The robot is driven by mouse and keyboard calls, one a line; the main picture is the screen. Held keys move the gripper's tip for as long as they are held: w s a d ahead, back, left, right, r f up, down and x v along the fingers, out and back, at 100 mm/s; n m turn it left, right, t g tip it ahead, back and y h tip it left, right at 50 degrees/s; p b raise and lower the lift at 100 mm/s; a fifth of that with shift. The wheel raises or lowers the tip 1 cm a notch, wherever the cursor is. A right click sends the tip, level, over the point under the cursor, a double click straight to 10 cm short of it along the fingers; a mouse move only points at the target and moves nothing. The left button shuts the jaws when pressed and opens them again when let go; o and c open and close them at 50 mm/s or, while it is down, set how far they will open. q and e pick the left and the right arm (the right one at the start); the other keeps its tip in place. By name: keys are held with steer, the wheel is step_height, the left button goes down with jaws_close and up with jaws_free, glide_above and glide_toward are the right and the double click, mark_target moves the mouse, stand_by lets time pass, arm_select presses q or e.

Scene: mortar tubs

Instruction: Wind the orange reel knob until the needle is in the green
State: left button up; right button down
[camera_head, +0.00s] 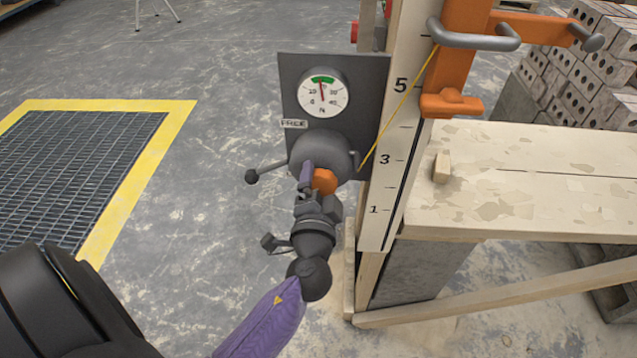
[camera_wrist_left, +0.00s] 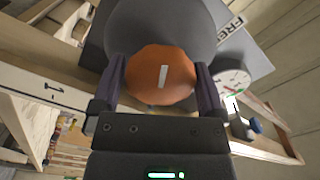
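The orange reel knob (camera_head: 325,181) sits on the front of a dark grey round reel (camera_head: 318,150); it also shows in the left wrist view (camera_wrist_left: 160,76) with a white mark on its face. My left gripper (camera_head: 314,180) has one finger on each side of the knob, and both appear to touch it. The round dial (camera_head: 323,94) is above the reel on a grey plate. Its red needle (camera_head: 321,90) points nearly straight up, a touch left, with its tip at the green band (camera_head: 323,79). My right gripper is not in view.
A small lever with a dark ball (camera_head: 252,177) sticks out left of the reel. A yellow cord (camera_head: 400,105) runs up to an orange bracket (camera_head: 452,105) beside the numbered post (camera_head: 392,150). A wooden bench (camera_head: 530,175) stands right. Floor at left is open around a yellow-edged grate (camera_head: 110,104).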

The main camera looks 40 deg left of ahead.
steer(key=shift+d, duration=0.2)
arm_select(q)
steer(key=shift+s+d+f, duration=0.1)
steer(key=shift+s+d, duration=0.15)
steer(key=shift+s, duration=0.1)
steer(key=v, duration=0.9)
steer(key=shift+b, duration=0.3)
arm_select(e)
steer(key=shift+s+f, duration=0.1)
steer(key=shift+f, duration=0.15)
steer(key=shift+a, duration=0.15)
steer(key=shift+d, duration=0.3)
